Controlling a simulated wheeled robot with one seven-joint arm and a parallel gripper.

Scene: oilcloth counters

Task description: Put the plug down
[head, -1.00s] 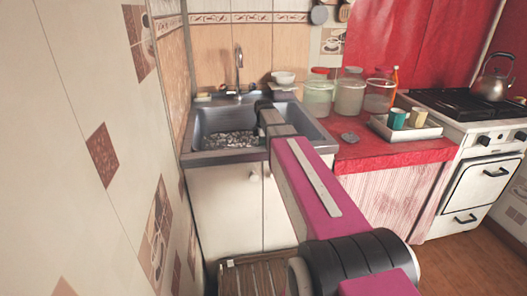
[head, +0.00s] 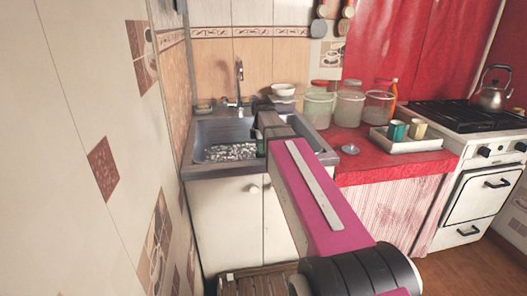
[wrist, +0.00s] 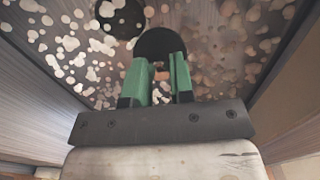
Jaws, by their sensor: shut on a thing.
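My gripper (wrist: 160,68) has green fingers, shut on the plug (wrist: 158,42), a black disc at their tips in the wrist view. Past it is the speckled floor of the sink, with a dark round spot (wrist: 120,14) beyond and to the left of the plug, perhaps the drain. I cannot tell whether the plug touches the sink floor. In the head view my arm reaches into the metal sink (head: 196,172); the gripper is mostly hidden behind the arm and the plug cannot be made out.
A tap (head: 239,84) stands behind the sink, with a white bowl (head: 283,90) to its right. The red counter (head: 385,166) holds glass jars (head: 349,108), a small grey round thing (head: 349,149) and a tray (head: 407,144) with cups. A tiled wall (head: 105,120) is close on the left.

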